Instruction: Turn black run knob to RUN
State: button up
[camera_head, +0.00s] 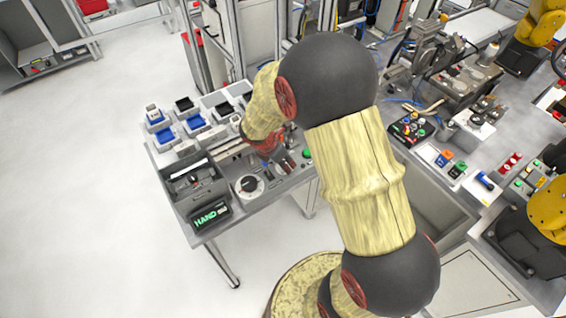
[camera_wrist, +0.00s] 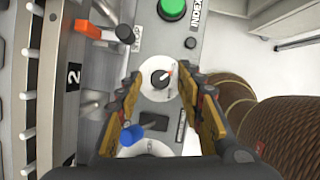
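In the wrist view a small black knob (camera_wrist: 161,78) with a red-and-white pointer sits on a round white plate. Its pointer leans to the upper right. My gripper (camera_wrist: 160,84) is open, with one yellow-and-black finger on each side of the knob and visible gaps between. I cannot tell how far above the panel the fingertips are. No RUN lettering is legible. In the head view my gripper (camera_head: 267,146) is small and partly hidden by my arm over the bench. A black knob on a white disc (camera_head: 249,185) shows there; I cannot tell whether it is the same one.
A green button (camera_wrist: 172,8) and INDEX lettering lie beyond the knob. A blue-topped part (camera_wrist: 131,135) stands near the left finger, and an orange block (camera_wrist: 87,29) is at upper left.

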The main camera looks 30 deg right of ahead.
jog(key=c, duration=0.3)
grip_shut()
dwell(0.3)
